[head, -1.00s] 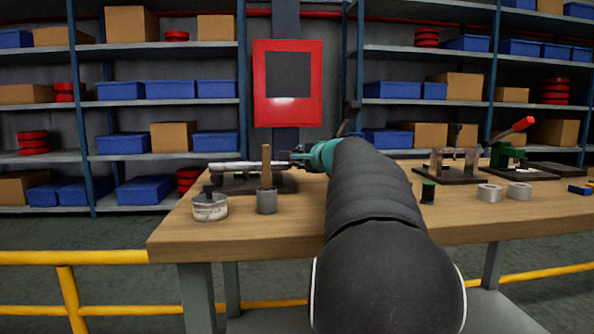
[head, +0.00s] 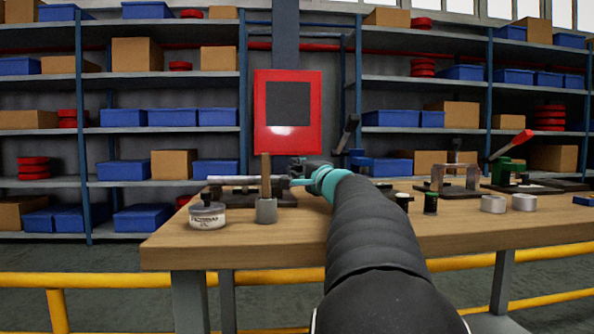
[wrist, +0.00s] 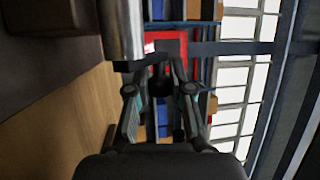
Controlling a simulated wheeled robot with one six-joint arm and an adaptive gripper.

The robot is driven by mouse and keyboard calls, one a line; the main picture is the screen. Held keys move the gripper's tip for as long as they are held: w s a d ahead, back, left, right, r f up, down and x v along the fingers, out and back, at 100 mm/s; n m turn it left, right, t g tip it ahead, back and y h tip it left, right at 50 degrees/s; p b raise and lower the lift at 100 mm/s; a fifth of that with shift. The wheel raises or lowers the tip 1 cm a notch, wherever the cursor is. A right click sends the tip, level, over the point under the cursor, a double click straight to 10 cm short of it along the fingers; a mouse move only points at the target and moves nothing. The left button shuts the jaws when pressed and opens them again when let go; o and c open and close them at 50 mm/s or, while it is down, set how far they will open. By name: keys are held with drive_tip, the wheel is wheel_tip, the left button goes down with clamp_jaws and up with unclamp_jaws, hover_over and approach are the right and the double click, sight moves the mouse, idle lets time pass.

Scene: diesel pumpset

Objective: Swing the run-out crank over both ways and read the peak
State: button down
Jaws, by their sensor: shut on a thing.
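A pale metal shaft (head: 232,181) lies level on a dark stand (head: 225,197) at the left of the bench. My gripper (head: 302,172) is at the shaft's right end, with my arm reaching over the bench. In the wrist view my gripper (wrist: 158,78) is shut on a small dark piece, which I take to be the run-out crank (wrist: 161,83); its outline is unclear. The shaft's end (wrist: 120,32) shows beside the fingers there. My arm hides part of the bench behind it. I cannot make out a dial reading.
A tin (head: 207,213) and a wooden-handled mallet (head: 265,203) stand in front of the shaft. A green-black can (head: 430,202), pale rings (head: 493,204) and a red-handled green tool (head: 510,158) are on the right. A yellow rail (head: 90,280) runs below the bench (head: 300,240).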

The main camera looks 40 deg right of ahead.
drive_tip(key=c, duration=1)
unclamp_jaws()
